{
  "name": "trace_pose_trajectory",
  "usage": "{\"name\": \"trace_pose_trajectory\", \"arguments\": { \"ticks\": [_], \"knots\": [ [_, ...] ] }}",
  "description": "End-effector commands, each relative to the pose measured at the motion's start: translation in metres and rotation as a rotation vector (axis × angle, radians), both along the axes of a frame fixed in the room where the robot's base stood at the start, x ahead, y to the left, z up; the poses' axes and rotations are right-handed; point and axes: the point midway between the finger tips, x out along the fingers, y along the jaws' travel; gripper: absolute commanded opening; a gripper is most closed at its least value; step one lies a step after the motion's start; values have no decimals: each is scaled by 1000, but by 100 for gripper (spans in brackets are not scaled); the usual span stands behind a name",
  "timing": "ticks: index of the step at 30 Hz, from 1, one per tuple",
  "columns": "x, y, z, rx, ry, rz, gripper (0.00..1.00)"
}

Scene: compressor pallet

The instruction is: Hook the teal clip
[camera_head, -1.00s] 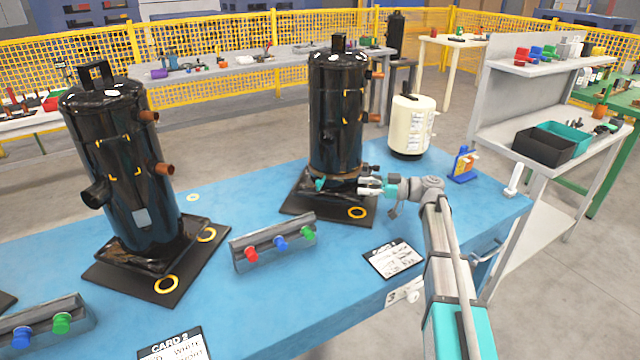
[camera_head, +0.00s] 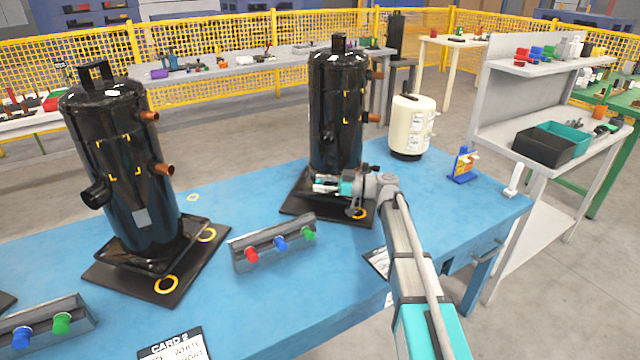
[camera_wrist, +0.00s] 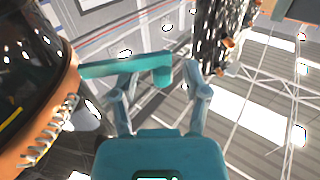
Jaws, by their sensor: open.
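The teal clip (camera_wrist: 125,68) is a bar with a downturned end in the wrist view. There the clip cannot be told apart behind my gripper.
The left black compressor (camera_head: 125,170) stands on the blue bench (camera_head: 230,325). A block with red, blue and green knobs (camera_head: 275,257) sits in front of my gripper. A card (camera_head: 377,262) lies partly under my arm.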

Motion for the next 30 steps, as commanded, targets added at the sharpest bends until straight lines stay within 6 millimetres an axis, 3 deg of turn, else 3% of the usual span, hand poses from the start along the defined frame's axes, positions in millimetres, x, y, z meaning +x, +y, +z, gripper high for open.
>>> {"name": "trace_pose_trajectory", "arguments": {
  "ticks": [13, 23, 30],
  "knots": [
    [0, 7, 0, 0, 0, 0, 60],
    [0, 7, 0, 0, 0, 0, 0],
    [1, 4, 0, 0, 0, -3, 0]
  ]
}}
